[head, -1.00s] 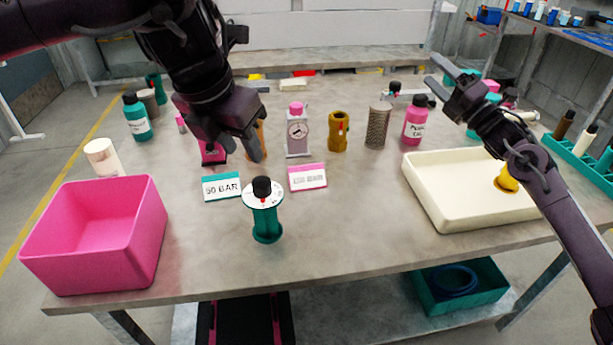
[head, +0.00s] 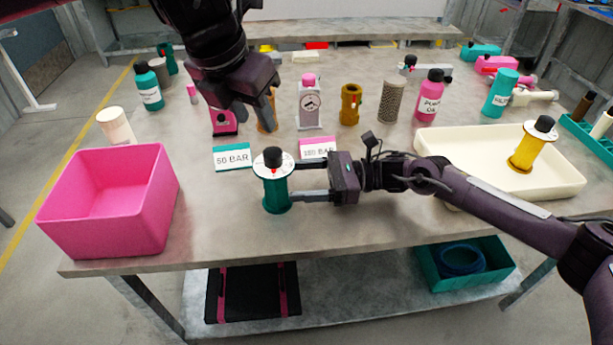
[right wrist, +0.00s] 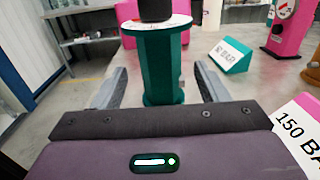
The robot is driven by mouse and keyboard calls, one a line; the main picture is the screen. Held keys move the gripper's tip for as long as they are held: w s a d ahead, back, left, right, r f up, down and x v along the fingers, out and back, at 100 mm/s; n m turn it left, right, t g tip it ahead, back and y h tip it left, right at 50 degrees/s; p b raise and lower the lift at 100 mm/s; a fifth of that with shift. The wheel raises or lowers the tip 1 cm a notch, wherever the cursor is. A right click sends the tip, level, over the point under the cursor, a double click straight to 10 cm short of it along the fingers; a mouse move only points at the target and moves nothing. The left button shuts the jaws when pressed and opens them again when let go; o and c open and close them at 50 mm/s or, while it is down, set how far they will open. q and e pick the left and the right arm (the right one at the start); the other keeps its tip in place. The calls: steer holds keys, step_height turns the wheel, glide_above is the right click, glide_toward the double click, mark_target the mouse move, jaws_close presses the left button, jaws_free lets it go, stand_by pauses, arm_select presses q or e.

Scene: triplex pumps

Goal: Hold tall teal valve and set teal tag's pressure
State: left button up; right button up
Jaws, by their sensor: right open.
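The tall teal valve (head: 277,194) stands upright on the table, with a white dial and a black knob on top. It also shows in the right wrist view (right wrist: 162,65). My right gripper (head: 294,182) is open and level with its body, with its fingertips at either side of the valve's right side; I cannot tell if they touch it. The teal tag (head: 232,157) reads 50 BAR and stands behind the valve to the left; it also shows in the right wrist view (right wrist: 231,54). My left gripper (head: 254,112) is open and empty above the table, behind the valve.
A pink tag (head: 318,148) reading 150 BAR stands behind the valve. A pink bin (head: 110,222) is at the left front. A cream tray (head: 470,150) holding a yellow valve (head: 527,150) lies to the right. Several bottles and valves line the back.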

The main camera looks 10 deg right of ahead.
mark_target(266, 182)
steer(key=a, duration=0.7)
steer(key=shift+w+a, duration=0.1)
steer(key=shift+w, duration=0.05)
